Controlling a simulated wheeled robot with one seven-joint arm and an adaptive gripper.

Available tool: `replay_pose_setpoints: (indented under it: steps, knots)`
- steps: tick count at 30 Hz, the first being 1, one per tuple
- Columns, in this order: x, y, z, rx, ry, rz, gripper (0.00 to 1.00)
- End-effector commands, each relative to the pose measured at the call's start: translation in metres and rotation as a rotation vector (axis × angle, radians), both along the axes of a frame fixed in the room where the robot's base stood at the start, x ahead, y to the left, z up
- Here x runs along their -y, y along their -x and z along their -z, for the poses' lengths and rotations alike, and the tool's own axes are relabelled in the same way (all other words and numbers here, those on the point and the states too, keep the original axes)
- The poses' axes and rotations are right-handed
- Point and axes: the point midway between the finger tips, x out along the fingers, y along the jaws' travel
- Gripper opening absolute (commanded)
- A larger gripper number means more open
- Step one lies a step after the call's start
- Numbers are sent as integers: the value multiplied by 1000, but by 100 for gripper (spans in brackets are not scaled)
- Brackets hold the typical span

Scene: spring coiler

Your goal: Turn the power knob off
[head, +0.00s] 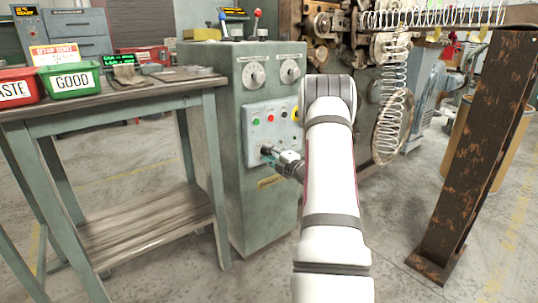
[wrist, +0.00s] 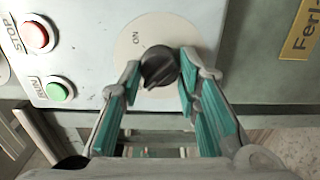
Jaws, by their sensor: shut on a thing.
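The power knob (wrist: 158,67) is a dark round knob with a raised grip on a pale round plate. The word ON is printed on the plate, to the knob's left in the wrist view. My gripper (wrist: 160,85) has its two teal-padded fingers on either side of the knob, shut on it. In the head view my gripper (head: 268,152) reaches the lower part of the light control panel (head: 250,120) on the green cabinet (head: 230,190).
A red STOP button (wrist: 36,36) and a green RUN button (wrist: 59,90) sit close to the knob. Two dials (head: 254,75) are above the panel. A workbench (head: 110,100) with a green GOOD bin (head: 70,80) stands left. A rusty post (head: 475,150) stands right.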

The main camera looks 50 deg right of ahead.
Motion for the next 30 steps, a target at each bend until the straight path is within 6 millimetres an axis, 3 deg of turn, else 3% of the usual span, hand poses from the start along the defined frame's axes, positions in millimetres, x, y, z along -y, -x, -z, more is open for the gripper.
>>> replay_pose_setpoints:
  steps: [1, 2, 4, 17, 30]
  knots:
    - [-1, -1, 0, 0, 0, -2, 2]
    - [-1, -1, 0, 0, 0, -2, 33]
    - [-1, -1, 0, 0, 0, -2, 48]
    - [-2, 7, 1, -2, -1, -1, 50]
    - [-21, 86, 1, -2, -1, 1, 50]
